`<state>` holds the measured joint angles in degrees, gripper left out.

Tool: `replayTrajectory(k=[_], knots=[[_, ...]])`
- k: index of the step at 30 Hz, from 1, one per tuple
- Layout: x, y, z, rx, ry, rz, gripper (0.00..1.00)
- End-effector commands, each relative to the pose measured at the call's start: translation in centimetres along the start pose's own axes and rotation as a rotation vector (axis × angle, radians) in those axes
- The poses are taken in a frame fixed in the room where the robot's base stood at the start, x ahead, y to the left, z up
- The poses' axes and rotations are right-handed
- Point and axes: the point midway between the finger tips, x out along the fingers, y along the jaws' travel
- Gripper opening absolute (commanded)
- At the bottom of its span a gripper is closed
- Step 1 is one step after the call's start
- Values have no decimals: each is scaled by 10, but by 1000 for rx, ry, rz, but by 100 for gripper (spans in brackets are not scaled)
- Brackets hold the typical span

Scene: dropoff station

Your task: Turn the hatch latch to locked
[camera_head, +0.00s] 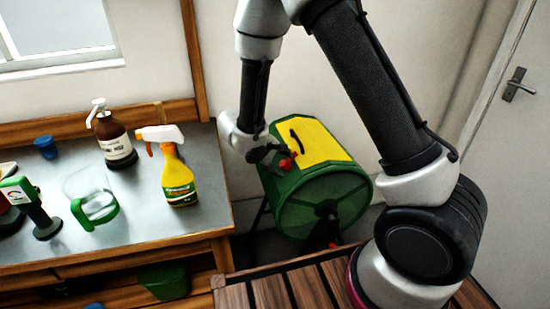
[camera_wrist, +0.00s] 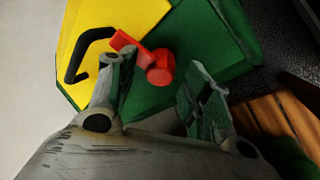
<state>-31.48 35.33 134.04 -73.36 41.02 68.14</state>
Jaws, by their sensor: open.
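A green drum-shaped bin (camera_head: 325,205) stands on the floor right of the workbench. Its yellow hatch (camera_head: 312,143) has a black handle (camera_head: 296,141). The red latch (camera_head: 287,163) sits at the hatch's edge, partly covered by my gripper (camera_head: 272,153) in the head view. In the wrist view the red latch (camera_wrist: 158,68) has a round hub on the green body and an arm slanting up-left to the yellow hatch (camera_wrist: 112,25). My gripper (camera_wrist: 155,80) is open, one finger on each side of the latch hub. I cannot tell if a finger touches the latch.
A metal-topped workbench (camera_head: 140,225) at left holds a yellow spray bottle (camera_head: 178,178), a brown pump bottle (camera_head: 115,143), a green-handled jug (camera_head: 95,208) and a blue cup (camera_head: 46,146). A slatted wooden surface (camera_head: 300,291) lies in front. A door (camera_head: 515,150) is at right.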

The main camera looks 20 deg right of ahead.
Motion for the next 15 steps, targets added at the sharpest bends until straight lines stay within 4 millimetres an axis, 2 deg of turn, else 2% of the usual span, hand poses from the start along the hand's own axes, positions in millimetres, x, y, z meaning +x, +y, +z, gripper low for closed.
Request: replayTrajectory(k=[9,15], knots=[[-67,0,-2,1,7,0,49],[-101,0,-1,1,3,-1,49]])
